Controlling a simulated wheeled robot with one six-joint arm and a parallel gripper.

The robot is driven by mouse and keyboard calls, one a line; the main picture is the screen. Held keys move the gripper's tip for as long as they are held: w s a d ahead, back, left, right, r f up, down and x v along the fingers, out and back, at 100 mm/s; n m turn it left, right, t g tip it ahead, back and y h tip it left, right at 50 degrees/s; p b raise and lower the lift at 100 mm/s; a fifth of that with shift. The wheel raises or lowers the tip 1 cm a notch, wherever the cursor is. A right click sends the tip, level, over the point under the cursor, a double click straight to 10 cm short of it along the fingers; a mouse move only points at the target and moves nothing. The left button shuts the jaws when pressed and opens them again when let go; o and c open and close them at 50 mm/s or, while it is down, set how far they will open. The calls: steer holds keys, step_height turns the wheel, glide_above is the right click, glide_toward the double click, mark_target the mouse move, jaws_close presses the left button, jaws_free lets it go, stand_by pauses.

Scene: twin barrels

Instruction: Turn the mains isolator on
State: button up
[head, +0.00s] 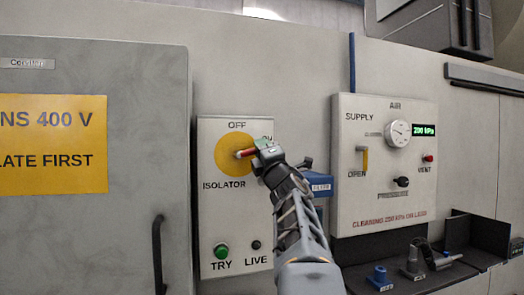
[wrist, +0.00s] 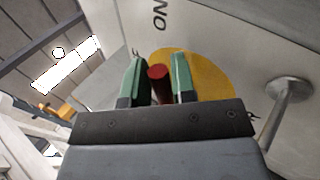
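The mains isolator is a yellow disc (head: 229,163) with a red handle (head: 244,154) on a pale panel. OFF is printed above the disc, and ON at its right is partly covered by my gripper. The handle lies roughly level, towards the ON side. My gripper (head: 262,149) is at the handle's outer end. In the wrist view the red handle (wrist: 157,73) stands between the two green fingers of my gripper (wrist: 160,68), very close to both. I cannot tell whether the fingers press on it. The yellow disc (wrist: 212,72) shows behind.
A green TRY button (head: 222,251) and dark LIVE lamp (head: 256,245) sit below the isolator. A grey cabinet door (head: 130,60) with a black handle is at the left. The air panel (head: 384,210) with gauge and knobs is at the right, above a dark shelf with fittings.

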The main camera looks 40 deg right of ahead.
steer(key=o, duration=0.3)
steer(key=b+v, duration=0.3)
steer(key=v, duration=1.1)
steer(key=shift+r+b, duration=0.1)
steer(key=shift+b, duration=0.25)
